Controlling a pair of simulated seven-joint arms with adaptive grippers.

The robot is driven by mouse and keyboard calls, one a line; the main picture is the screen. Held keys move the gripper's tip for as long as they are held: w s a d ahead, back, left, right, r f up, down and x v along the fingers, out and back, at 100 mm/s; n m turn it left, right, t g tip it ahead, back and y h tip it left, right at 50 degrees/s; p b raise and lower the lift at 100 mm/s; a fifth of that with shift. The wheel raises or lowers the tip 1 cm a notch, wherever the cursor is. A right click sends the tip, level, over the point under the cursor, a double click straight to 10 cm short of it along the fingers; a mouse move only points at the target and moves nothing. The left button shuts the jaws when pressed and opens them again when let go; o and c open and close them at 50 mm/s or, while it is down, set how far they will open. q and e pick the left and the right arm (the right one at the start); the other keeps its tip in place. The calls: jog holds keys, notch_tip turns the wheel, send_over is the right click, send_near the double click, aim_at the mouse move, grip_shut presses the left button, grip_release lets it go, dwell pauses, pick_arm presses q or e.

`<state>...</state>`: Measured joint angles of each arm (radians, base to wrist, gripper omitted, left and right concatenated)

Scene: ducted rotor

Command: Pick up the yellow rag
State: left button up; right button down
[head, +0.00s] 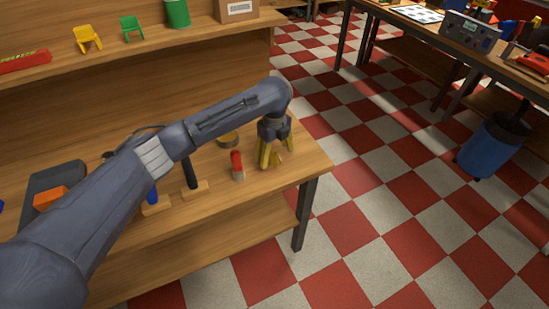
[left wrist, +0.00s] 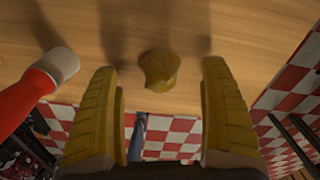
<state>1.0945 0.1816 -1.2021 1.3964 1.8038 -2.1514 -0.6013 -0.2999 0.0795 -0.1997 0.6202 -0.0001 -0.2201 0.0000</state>
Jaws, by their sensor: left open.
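The yellow rag (left wrist: 159,69) is a small crumpled lump on the wooden table. In the left wrist view it lies beyond and between the two yellow fingers of my left gripper (left wrist: 163,110), and it touches neither finger. In the head view the rag (head: 276,159) is a small yellow patch near the table's right end, partly hidden by the fingers. My left gripper (head: 268,157) is open, empty and pointing down over it. My right gripper is in neither view.
A red cylinder with a pale end (head: 237,166) stands just left of the gripper; it is also close in the left wrist view (left wrist: 45,80). A round tin (head: 228,139) and tools on wooden blocks (head: 195,188) are further left. The table edge is close on the right.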

pick_arm(q)
jog(key=shift+f, duration=1.2)
jog(key=shift+c, duration=0.3)
jog(key=c, duration=1.3)
